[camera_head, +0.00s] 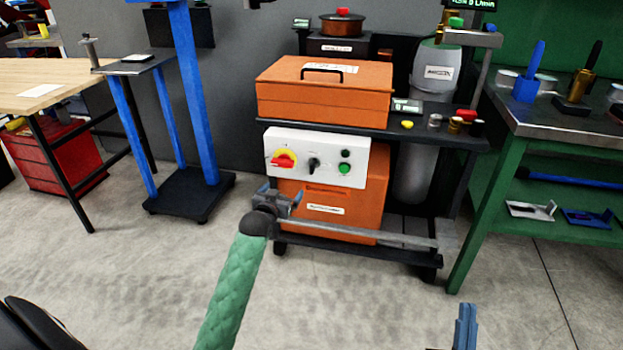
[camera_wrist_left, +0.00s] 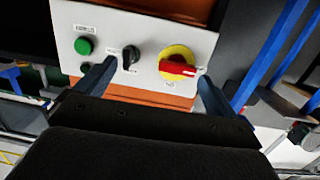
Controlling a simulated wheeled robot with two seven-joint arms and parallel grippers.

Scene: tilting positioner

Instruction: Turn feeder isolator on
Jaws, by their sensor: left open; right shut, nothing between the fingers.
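A white control panel (camera_head: 345,143) is on the front of the cart. It carries a red rotary handle on a yellow disc (camera_head: 283,160), likely the isolator, a black selector knob (camera_head: 314,163) and a green button (camera_head: 344,169). The labels are too small to read. In the left wrist view, the red handle (camera_wrist_left: 177,68) lies roughly crosswise, its tip pointing right. My left gripper (camera_head: 281,197) is open just below and in front of the panel. Its fingers (camera_wrist_left: 154,88) appear on either side of knob and handle, with nothing visibly held. My right gripper (camera_head: 465,326) is shut at the bottom edge.
An orange box (camera_head: 325,92) sits on the cart shelf above the panel, and another orange case (camera_head: 327,207) is below. A grey bar (camera_head: 370,230) runs along the cart's lower front. A green workbench (camera_head: 560,125) stands right; a blue-legged stand (camera_head: 195,90) is left. Floor in front is clear.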

